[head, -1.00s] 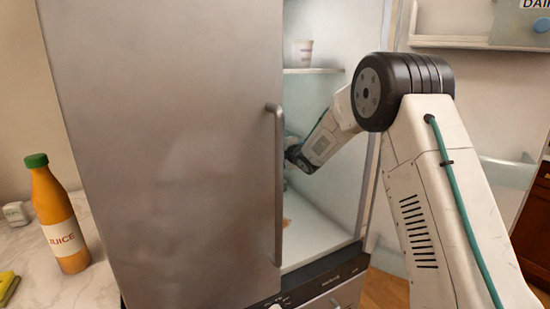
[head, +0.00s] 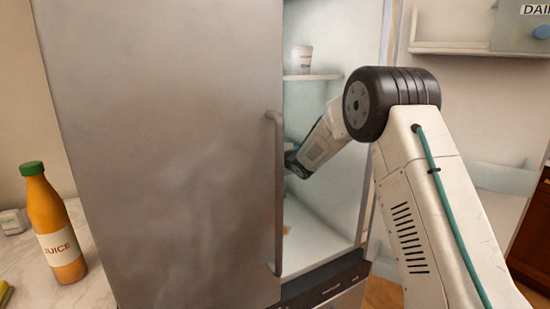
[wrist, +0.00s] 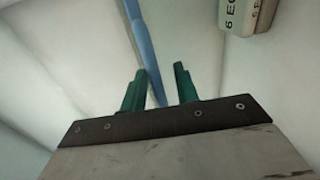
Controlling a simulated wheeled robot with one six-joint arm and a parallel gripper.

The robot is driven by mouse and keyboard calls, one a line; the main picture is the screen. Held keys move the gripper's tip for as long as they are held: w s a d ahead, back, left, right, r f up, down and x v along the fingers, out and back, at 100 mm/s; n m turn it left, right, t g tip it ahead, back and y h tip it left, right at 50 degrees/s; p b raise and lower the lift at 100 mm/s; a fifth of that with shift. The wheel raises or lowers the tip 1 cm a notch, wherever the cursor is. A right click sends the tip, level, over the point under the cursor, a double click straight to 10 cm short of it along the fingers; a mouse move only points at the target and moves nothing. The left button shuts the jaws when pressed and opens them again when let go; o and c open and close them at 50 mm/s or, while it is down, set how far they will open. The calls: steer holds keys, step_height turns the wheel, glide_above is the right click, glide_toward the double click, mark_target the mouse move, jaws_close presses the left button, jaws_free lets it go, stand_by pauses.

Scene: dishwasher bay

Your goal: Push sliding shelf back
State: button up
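My gripper (wrist: 160,78) shows in the wrist view with its two green fingers apart and a gap between them. A blue bar (wrist: 141,35), perhaps the sliding shelf's edge, runs from the top of that view down to the fingers. I cannot tell whether the fingers touch it, or whether it lies between or beyond them. In the head view my forearm reaches into the open fridge (head: 318,215), and my gripper is hidden behind the grey door. The sliding shelf cannot be made out clearly there.
The grey fridge door (head: 160,150) with its handle (head: 277,195) blocks the left side. A white cup (head: 302,59) stands on an upper shelf (head: 313,77). An egg carton (wrist: 245,14) is at the wrist view's top right. A juice bottle (head: 52,220) stands on the counter.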

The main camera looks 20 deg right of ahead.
steer(key=shift+s, duration=0.1)
steer(key=shift+s+d+r, duration=0.1)
steer(key=shift+s+r, duration=0.05)
steer(key=shift+s, duration=0.2)
steer(key=v, duration=0.7)
steer(key=shift+w, duration=0.1)
